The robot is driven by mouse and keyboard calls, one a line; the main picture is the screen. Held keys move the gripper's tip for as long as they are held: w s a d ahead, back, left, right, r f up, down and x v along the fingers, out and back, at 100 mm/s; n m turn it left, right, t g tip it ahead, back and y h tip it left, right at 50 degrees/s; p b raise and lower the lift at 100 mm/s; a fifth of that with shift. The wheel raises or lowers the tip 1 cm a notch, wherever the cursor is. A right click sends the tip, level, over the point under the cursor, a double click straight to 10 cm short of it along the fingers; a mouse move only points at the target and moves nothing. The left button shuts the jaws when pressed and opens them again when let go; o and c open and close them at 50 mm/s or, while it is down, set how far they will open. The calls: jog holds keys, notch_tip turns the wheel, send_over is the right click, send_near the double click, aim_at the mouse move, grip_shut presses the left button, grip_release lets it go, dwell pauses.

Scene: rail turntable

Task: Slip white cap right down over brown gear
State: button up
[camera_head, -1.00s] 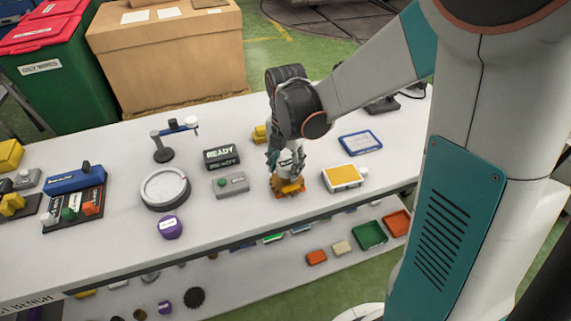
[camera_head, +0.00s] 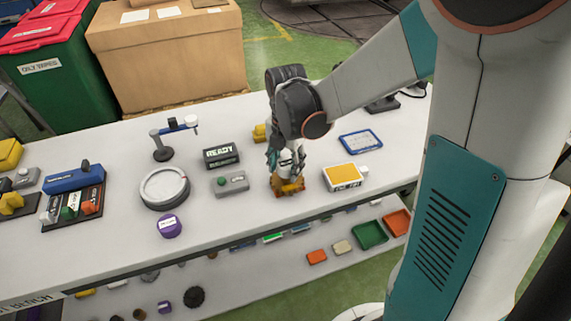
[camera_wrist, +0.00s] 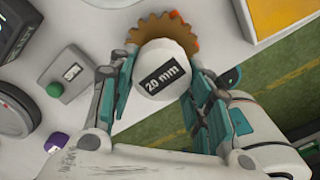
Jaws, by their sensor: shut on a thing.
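The white cap (camera_wrist: 160,75), labelled "20 mm", is between the fingers of my gripper (camera_wrist: 158,92) in the wrist view. My gripper is shut on the cap's sides. The brown gear (camera_wrist: 163,27) shows its toothed rim just beyond and under the cap. In the head view my gripper (camera_head: 286,162) points down at the bench's front edge, with the cap low over the gear (camera_head: 287,186). The cap hides the gear's middle, so I cannot tell how far down over it the cap sits.
A grey box with a green button (camera_head: 230,183) stands close left of the gear. A yellow-topped box (camera_head: 344,177) is close right. A READY display (camera_head: 221,155), a round white dish (camera_head: 164,188) and a purple piece (camera_head: 169,226) are further left. The bench edge is close in front.

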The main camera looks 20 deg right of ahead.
aim_at(286, 166)
jog(key=shift+f+b, duration=1.5)
jog(key=shift+f, duration=0.3)
dwell(2.9)
jog(key=o, duration=0.9)
jog(key=shift+c, duration=0.2)
jog(key=shift+r, duration=0.15)
notch_tip(286, 166, up, 11)
jog(key=shift+r, duration=0.1)
jog(key=shift+s+r, duration=0.15)
jog(key=shift+r, duration=0.2)
jog(key=s+r+m+t, duration=0.1)
jog(key=s+m+t, duration=0.2)
jog(key=s+m, duration=0.4)
jog(key=s+r+m+t, duration=0.1)
jog(key=s+m+t, duration=0.3)
jog(key=m, duration=1.5)
jog(key=s, duration=0.3)
jog(key=shift+d, duration=0.3)
